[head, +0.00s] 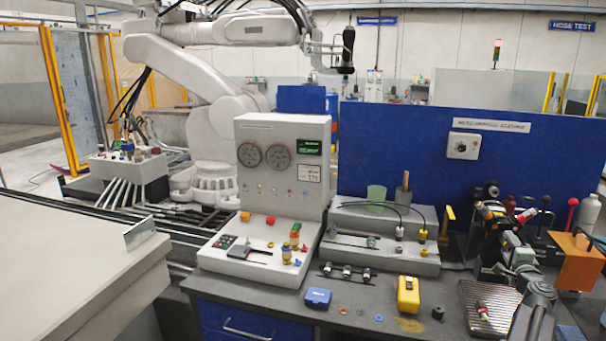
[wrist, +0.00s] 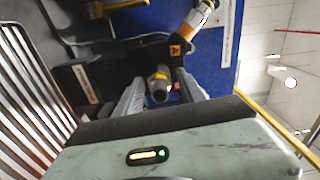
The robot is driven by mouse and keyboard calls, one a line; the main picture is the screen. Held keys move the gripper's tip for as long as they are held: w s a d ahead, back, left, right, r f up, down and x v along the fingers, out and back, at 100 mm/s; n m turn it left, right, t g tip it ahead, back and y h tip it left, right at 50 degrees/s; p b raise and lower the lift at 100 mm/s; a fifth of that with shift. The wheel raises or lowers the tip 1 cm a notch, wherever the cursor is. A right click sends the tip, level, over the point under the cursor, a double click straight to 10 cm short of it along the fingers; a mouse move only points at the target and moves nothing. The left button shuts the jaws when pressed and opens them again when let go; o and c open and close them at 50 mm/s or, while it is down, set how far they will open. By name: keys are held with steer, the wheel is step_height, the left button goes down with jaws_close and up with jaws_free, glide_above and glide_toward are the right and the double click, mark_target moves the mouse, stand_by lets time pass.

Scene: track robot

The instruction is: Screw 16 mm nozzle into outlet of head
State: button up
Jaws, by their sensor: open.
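My gripper (wrist: 160,84) shows in the wrist view with its two pale fingers apart. A dark round-ended part with a yellow band (wrist: 160,75) shows between the fingers; I cannot tell whether it is the nozzle or the head's outlet, or whether a finger touches it. Beyond it is a white and orange cylinder (wrist: 196,20). In the head view, a small fitting with red and pale parts (head: 482,311) lies on the ribbed tray (head: 505,293) at the lower right. A dark assembly with orange and white parts (head: 496,218) stands behind the tray. The nozzle's size cannot be read.
A grey gauge console (head: 283,128), a yellow instrument (head: 408,295) and a blue box (head: 318,298) stand on the bench. A blue panel (head: 400,165) closes its back. An orange block (head: 575,262) crowds the right side. The ribbed tray also fills the wrist view's left (wrist: 28,85).

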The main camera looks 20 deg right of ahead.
steer(key=shift+n, duration=1.2)
jaws_close()
steer(key=m, duration=0.5)
steer(key=shift+m, duration=0.4)
steer(key=m, duration=0.6)
